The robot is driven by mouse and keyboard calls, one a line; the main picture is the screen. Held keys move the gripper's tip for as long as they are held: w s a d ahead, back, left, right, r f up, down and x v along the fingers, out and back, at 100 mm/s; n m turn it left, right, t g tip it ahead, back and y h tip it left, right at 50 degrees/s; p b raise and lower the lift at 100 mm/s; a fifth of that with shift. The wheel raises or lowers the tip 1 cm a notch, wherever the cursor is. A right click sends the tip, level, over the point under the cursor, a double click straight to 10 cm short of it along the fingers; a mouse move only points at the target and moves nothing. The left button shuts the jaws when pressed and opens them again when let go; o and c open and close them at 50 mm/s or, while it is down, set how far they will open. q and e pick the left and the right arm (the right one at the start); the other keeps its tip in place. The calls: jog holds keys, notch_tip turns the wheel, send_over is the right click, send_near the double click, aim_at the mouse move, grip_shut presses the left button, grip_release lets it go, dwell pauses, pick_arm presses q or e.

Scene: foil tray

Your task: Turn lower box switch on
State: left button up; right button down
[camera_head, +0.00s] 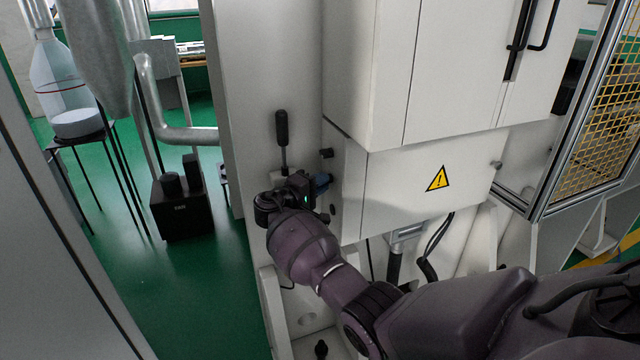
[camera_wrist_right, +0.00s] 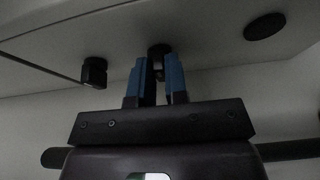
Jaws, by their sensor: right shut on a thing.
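The lower box (camera_head: 400,195) is white, with a yellow warning triangle on its front, and hangs below a larger white cabinet. Small black switches and knobs sit on its left side. My right gripper (camera_head: 322,181) is at that side, its blue fingers pointing toward the box. In the right wrist view, my right gripper (camera_wrist_right: 156,82) has its fingers shut on a small dark switch (camera_wrist_right: 159,50) between them. A black knob (camera_wrist_right: 94,71) is left of the fingers and a round black disc (camera_wrist_right: 265,26) is to the right. The switch's exact position is hidden. My left gripper is not seen.
A black-handled lever (camera_head: 282,130) stands upright on the pale panel just above my right gripper. The larger cabinet (camera_head: 380,70) overhangs the box. A yellow mesh guard (camera_head: 608,95) is at the right. Green floor (camera_head: 200,290) lies open at the left.

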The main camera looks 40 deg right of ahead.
jog(key=c, duration=1.1)
grip_release()
jog(key=shift+c, duration=0.2)
jog(key=s+a, duration=0.1)
jog(key=a, duration=0.9)
jog(key=shift+s+a, duration=0.35)
